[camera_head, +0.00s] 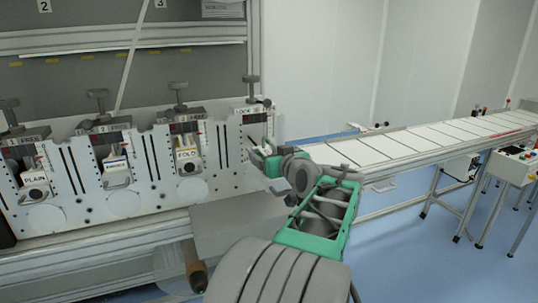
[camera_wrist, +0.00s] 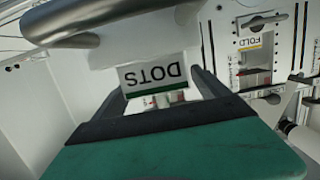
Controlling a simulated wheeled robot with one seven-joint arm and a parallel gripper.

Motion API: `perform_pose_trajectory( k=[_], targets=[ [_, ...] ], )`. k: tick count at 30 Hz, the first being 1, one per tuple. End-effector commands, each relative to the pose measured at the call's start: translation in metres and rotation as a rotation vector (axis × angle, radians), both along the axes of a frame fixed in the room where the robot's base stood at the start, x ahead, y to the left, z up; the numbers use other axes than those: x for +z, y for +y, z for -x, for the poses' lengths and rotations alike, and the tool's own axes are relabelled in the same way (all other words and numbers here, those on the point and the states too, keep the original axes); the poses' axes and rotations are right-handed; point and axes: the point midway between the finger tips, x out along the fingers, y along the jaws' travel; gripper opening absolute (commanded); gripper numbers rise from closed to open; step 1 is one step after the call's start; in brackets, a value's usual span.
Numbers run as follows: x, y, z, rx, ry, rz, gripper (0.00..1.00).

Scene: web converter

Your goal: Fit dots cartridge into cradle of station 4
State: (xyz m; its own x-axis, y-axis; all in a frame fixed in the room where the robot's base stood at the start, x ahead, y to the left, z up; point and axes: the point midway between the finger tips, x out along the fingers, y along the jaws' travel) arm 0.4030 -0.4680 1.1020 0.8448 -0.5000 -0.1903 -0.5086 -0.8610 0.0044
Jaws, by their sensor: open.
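The dots cartridge shows in the wrist view as a pale block with a DOTS label (camera_wrist: 153,76), upside down in that view, with a green stripe along one edge. My gripper (camera_wrist: 158,88) is open, with one dark finger on each side of the label. I cannot tell whether the fingers touch the cartridge. In the head view my gripper (camera_head: 264,156) is at the front of station 4 (camera_head: 254,117), the rightmost station. My gripper and arm hide most of its cradle there, so how far the cartridge sits in it cannot be told.
Stations to the left hold cartridges labelled PLAIN (camera_head: 35,180) and FOLD (camera_head: 187,155), plus another (camera_head: 116,163) with an unreadable label. A curved metal bar (camera_wrist: 75,18) runs close above my gripper in the wrist view. A long conveyor (camera_head: 425,143) stands at the right.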

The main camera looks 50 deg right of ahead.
Motion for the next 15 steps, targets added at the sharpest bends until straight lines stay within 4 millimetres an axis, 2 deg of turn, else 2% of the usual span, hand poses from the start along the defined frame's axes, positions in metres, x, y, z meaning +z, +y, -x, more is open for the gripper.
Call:
perform_pose_trajectory(
  k=[3,7,10,15],
  targets=[
    [0.005,0.012,0.023,-0.006,-0.001,0.004,0.85],
    [0.010,0.024,0.043,-0.005,-0.002,0.005,0.85],
    [0.012,0.030,0.051,-0.003,-0.001,0.002,0.85],
    [0.013,0.032,0.052,0.000,-0.001,0.002,0.85]
  ],
)
